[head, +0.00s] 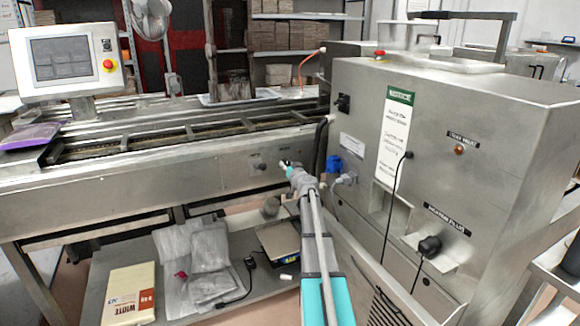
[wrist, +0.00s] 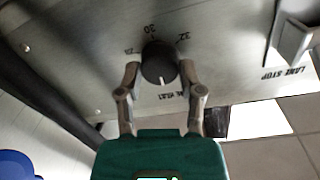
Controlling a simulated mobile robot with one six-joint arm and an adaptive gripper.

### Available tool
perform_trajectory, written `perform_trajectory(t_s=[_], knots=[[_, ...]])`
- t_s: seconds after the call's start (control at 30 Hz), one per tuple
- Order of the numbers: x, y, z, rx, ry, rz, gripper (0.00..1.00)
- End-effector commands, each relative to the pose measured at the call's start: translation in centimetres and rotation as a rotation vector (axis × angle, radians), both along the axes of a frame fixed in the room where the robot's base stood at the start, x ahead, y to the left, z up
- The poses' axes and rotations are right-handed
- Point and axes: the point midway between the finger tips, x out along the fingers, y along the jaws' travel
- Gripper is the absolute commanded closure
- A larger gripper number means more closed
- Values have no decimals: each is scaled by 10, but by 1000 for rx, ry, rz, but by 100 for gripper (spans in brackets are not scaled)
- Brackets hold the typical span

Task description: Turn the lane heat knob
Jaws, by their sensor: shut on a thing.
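The lane heat knob (wrist: 157,58) is round and black with a white mark on its rim, which points to the bottom of the wrist view. It sits on a grey metal panel, with the printed numbers 28, 30 and 32 around its upper side. My gripper (wrist: 160,72) has one finger on each side of the knob and is shut on it. The label below the knob is partly covered. In the head view my gripper (head: 285,166) is at the front face of the long steel line, and its tip hides the knob there.
A metal fitting (wrist: 291,42) sticks out beside the LANE STOP label in the wrist view. In the head view a steel cabinet (head: 465,185) stands close on the right, with a blue connector (head: 333,163) and cables near my arm. A lower shelf holds plastic bags (head: 208,258).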

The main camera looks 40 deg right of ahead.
Motion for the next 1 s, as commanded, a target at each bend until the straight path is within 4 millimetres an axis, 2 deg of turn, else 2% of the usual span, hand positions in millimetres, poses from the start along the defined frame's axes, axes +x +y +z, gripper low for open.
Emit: perform_trajectory(t_s=[0.27, 1.0], knots=[[-1, -1, 0, 171, -41, -4, 99], [-1, -2, 0, 845, -200, 1, 99]])
